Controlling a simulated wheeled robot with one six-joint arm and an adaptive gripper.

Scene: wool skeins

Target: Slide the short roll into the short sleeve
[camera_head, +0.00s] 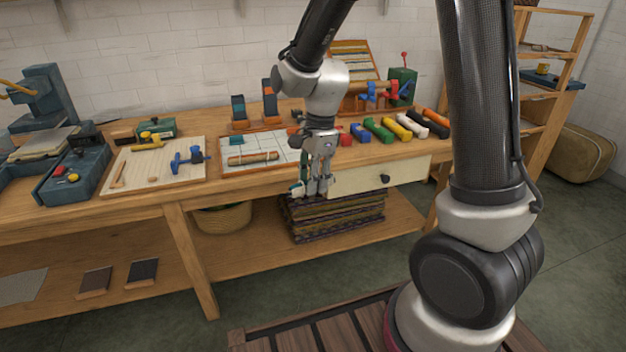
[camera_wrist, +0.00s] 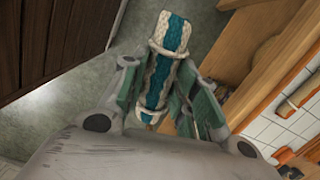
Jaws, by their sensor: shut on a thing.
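My gripper (camera_head: 318,188) is in front of the bench's front edge, beside the drawer. In the wrist view my gripper (camera_wrist: 163,108) is shut on a cream and teal striped knitted roll (camera_wrist: 172,35), which has pale bands around it. I take this for the short roll. It is clear of the bench, with floor behind it, and its lower part lies between the fingers. At the back of the bench stand two upright pieces on wooden bases, one dark teal (camera_head: 238,107) and one orange and dark (camera_head: 269,100). I cannot tell whether either is the short sleeve.
A white gridded tray (camera_head: 285,143) holds a tan roll (camera_head: 253,158) and a small teal piece (camera_head: 236,140). Several coloured rolls lie to the right, near a drawer (camera_head: 375,176). A pale board (camera_head: 130,182) with tools is at the left.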

